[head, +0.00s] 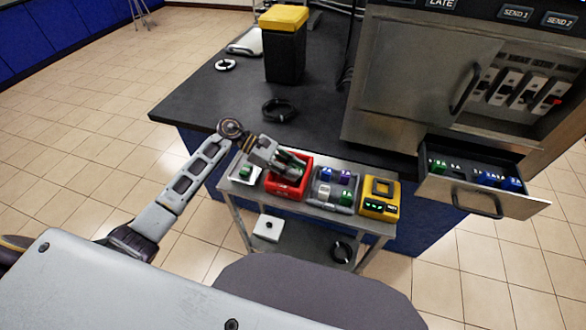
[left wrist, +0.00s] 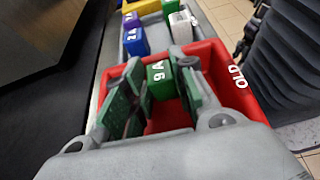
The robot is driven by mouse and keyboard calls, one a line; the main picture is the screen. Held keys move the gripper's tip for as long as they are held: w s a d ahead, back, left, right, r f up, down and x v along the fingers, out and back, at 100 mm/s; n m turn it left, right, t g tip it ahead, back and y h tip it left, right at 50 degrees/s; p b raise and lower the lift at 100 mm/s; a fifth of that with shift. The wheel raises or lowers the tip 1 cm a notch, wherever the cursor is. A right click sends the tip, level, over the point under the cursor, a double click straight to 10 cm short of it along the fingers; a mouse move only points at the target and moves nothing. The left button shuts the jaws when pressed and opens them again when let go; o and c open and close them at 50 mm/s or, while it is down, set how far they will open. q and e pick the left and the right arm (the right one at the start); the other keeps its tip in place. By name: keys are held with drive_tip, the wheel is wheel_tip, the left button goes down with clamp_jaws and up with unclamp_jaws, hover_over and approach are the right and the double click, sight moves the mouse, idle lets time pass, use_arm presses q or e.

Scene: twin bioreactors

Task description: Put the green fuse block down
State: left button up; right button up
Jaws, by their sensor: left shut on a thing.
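My left gripper (head: 290,160) points down into a red bin (head: 283,190) on the small cart. In the left wrist view the gripper (left wrist: 160,92) is shut on a green fuse block (left wrist: 160,78) with white lettering, held between its two fingers. The block is inside the outline of the red bin (left wrist: 215,60), whose rim is marked OLD. I cannot tell whether the block touches the bin floor. The gripper mostly hides the block in the head view. My right gripper is not in view.
A grey bin (head: 318,201) with several coloured blocks stands right of the red bin, then a yellow device (head: 382,188). A small tray (head: 236,179) with a green block is on the left. An open drawer (head: 500,200) juts out at right. The dark bench (head: 210,100) lies behind.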

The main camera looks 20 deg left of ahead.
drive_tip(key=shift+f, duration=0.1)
use_arm(q)
drive_tip(key=o, duration=0.9)
drive_tip(key=shift+o, duration=0.6)
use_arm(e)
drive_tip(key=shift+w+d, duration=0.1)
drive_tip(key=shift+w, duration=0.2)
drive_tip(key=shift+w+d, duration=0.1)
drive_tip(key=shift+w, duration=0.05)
use_arm(q)
drive_tip(key=shift+r, duration=0.1)
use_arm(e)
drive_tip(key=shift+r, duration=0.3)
